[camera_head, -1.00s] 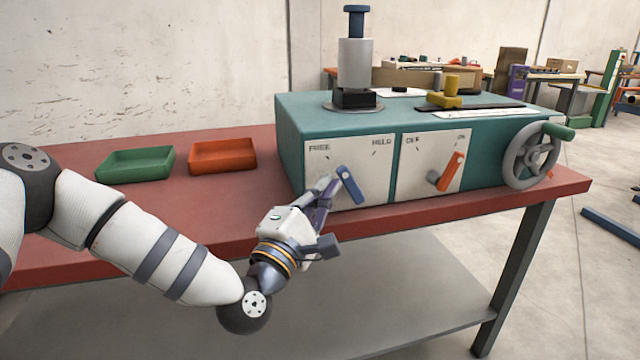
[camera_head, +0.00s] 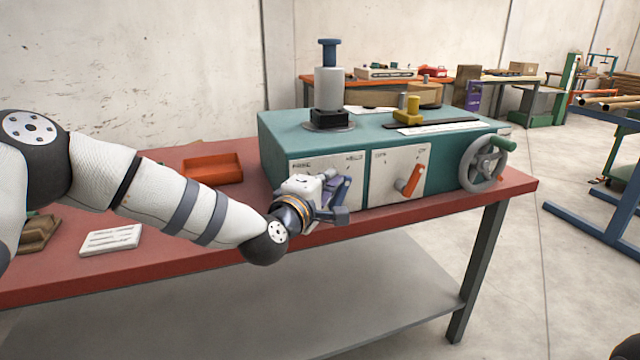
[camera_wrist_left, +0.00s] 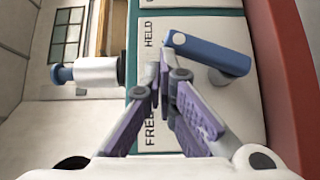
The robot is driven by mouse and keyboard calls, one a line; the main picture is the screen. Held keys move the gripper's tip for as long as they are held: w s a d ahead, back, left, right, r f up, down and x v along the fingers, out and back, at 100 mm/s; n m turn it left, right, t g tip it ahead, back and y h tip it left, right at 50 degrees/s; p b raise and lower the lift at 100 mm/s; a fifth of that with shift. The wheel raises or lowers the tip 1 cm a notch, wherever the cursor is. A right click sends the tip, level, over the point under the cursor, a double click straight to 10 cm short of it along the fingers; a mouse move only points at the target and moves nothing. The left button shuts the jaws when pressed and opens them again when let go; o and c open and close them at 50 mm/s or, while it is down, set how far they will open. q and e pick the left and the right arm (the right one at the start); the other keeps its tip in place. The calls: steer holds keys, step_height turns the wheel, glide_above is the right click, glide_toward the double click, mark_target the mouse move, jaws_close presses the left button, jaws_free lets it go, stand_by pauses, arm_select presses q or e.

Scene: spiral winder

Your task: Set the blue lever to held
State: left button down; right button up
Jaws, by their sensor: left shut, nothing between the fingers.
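The blue lever (camera_head: 341,190) is on the left white panel of the teal machine (camera_head: 300,135). Its upper end leans right, toward the HELD mark; the left wrist view shows the lever (camera_wrist_left: 212,54) with its dotted end angled to HELD. My left gripper (camera_head: 332,187) is at the panel, partly covering it and the lever. In the left wrist view its fingers (camera_wrist_left: 165,80) are shut and empty, on the FREE side of the lever, close to its dotted end. I cannot tell whether they touch it. My right gripper is not in view.
An orange lever (camera_head: 410,181) is on the panel to the right, and a handwheel (camera_head: 484,165) is on the machine's right end. An orange tray (camera_head: 212,168) and a white tray (camera_head: 110,240) lie on the red table (camera_head: 180,265) to the left.

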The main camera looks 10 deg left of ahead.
arm_select(q)
steer(key=shift+w+d+r, duration=0.1)
steer(key=shift+w+d, duration=0.3)
steer(key=shift+d, duration=0.2)
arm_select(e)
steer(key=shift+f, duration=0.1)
arm_select(q)
steer(key=shift+r, duration=0.1)
